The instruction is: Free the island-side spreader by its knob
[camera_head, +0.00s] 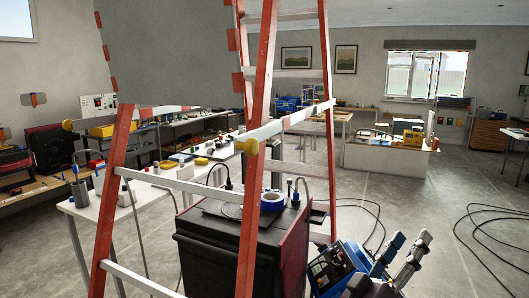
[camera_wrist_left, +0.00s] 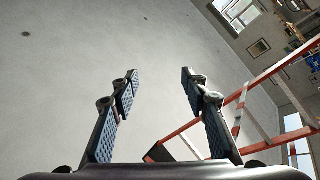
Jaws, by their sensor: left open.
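A stepladder with red rails (camera_head: 113,190) and pale rungs stands close in front of me. The spreader on the side towards the island, a white and red striped bar (camera_head: 291,121), runs straight across the right rails. A yellow knob (camera_head: 248,147) sits at its near end. My left gripper (camera_head: 411,239) is open and empty, low and to the right of the ladder, apart from the knob. Its spread fingers fill the left wrist view (camera_wrist_left: 158,80), with a red rail at the right. My right gripper is not in view.
A blue machine (camera_head: 332,264) is beside my left gripper. Cables (camera_head: 482,235) lie on the right floor. The white island (camera_head: 385,157) is farther back.

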